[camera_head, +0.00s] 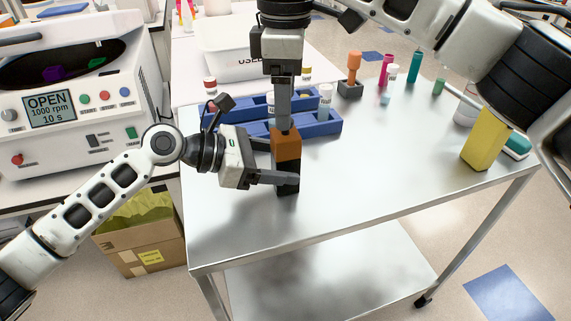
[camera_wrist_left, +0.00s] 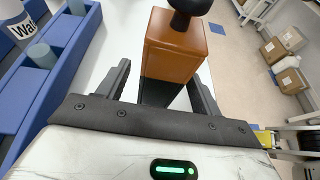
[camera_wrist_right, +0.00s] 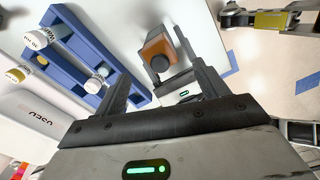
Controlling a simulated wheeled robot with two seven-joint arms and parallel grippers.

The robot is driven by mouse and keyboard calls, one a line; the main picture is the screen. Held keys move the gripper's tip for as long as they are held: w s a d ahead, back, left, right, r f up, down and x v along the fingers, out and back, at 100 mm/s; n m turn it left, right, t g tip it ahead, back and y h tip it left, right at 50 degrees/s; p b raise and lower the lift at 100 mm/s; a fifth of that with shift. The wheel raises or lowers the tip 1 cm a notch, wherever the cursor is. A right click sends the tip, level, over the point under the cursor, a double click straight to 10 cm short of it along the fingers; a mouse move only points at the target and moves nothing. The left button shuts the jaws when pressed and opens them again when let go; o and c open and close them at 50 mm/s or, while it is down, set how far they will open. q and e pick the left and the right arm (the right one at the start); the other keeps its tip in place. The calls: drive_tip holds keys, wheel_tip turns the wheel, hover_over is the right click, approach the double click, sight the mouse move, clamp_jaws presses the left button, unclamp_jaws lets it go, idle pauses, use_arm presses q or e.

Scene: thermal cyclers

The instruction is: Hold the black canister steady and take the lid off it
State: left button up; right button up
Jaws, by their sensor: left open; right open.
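The black canister (camera_head: 288,188) stands upright on the steel table. Its orange-brown lid (camera_head: 286,146) is on top and has a round black knob, seen in the left wrist view (camera_wrist_left: 188,8). My left gripper (camera_head: 281,178) is open, low beside the canister, with a finger on either side of the black body (camera_wrist_left: 158,92); whether they touch it cannot be told. My right gripper (camera_head: 284,126) is open and points down just above the lid, hiding the knob in the head view. In the right wrist view the knob (camera_wrist_right: 160,63) appears beyond and between the fingertips.
A blue rack (camera_head: 317,129) with vials stands right behind the canister. A centrifuge (camera_head: 75,100) is at the left and a white bin (camera_head: 235,65) behind. A yellow block (camera_head: 486,140) stands at the right. The table's front and middle right are clear.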

sight(290, 132)
use_arm(q)
drive_tip(key=shift+x, duration=0.8)
drive_tip(key=shift+c, duration=0.3)
drive_tip(key=c, duration=1)
clamp_jaws()
use_arm(e)
drive_tip(key=shift+c, duration=0.6)
drive_tip(key=r+n, duration=0.1)
drive_tip(key=r, duration=0.1)
drive_tip(key=r+n, duration=0.2)
drive_tip(key=shift+w+d+n, duration=0.1)
drive_tip(key=shift+d+n, duration=0.2)
drive_tip(key=shift+d, duration=0.1)
drive_tip(key=shift+c, duration=0.2)
wheel_tip(290, 132, down, 12)
drive_tip(key=shift+r, duration=0.1)
drive_tip(key=shift+c, duration=0.3)
drive_tip(key=c, duration=1.1)
